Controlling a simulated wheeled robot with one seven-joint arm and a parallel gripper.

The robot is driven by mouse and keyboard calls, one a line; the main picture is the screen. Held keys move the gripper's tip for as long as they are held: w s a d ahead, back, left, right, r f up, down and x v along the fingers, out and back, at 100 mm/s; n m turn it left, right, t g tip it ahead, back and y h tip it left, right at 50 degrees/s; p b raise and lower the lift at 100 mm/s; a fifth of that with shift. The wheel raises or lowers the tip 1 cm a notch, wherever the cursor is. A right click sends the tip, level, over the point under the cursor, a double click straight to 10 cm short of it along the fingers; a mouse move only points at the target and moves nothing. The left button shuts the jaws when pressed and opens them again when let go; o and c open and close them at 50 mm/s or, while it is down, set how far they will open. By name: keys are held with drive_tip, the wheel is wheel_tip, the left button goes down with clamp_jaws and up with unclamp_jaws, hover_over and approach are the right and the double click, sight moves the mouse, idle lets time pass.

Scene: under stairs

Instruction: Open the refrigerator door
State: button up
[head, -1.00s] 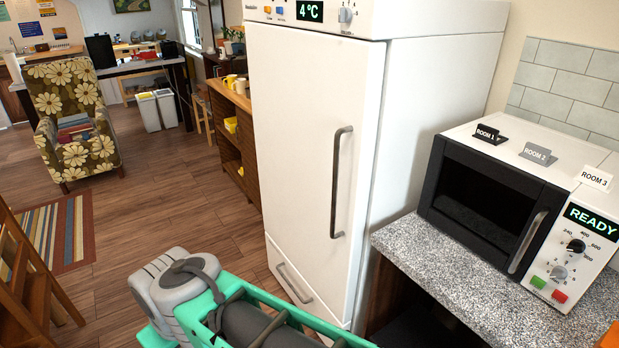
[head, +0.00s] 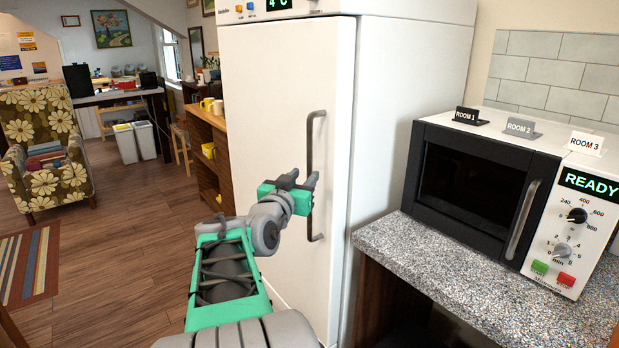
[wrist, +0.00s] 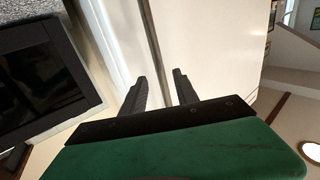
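The tall white refrigerator has its door (head: 270,130) closed, with a grey vertical bar handle (head: 311,145) on the door's right side. My gripper (head: 302,178) is raised in front of the door and overlaps the middle of the handle in the head view. In the wrist view my gripper (wrist: 162,88) has its two dark fingers apart, with white surface beyond them. Contact with the handle is not clear.
A black-fronted microwave (head: 480,185) stands on a speckled counter (head: 450,275) right of the refrigerator. A wooden shelf unit (head: 209,150) stands to its left. The wooden floor (head: 110,250) to the left is open, with a flowered armchair (head: 45,160) farther back.

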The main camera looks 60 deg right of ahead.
sight(309, 171)
drive_tip(key=d, duration=0.5)
drive_tip(key=shift+w+d, duration=0.15)
drive_tip(key=shift+w, duration=0.2)
drive_tip(key=shift+c, duration=0.2)
drive_tip(key=shift+f, duration=0.1)
clamp_jaws()
idle(0.7)
